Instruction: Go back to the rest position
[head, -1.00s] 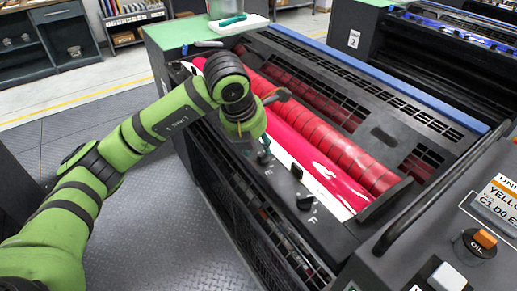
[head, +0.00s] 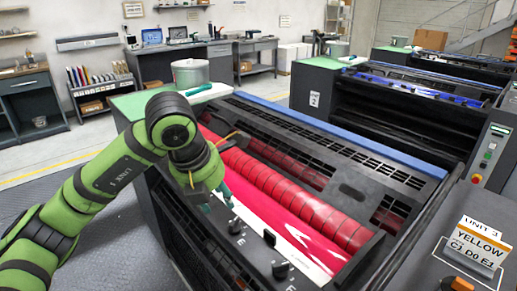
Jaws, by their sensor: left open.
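My left gripper (head: 226,197) hangs at the end of the green left arm, over the left part of the near ink unit (head: 350,150). Its teal fingertips point down, apart, close to the black knobs on the unit's front ledge, with nothing seen between them. I cannot tell if they touch the ledge. Red rollers (head: 290,195) and a magenta ink surface (head: 285,228) lie just right of the gripper. My right gripper is not in view.
A sign reading YELLOW (head: 478,246) stands at lower right. A second unit (head: 390,105) is behind. Open floor (head: 50,150) lies left.

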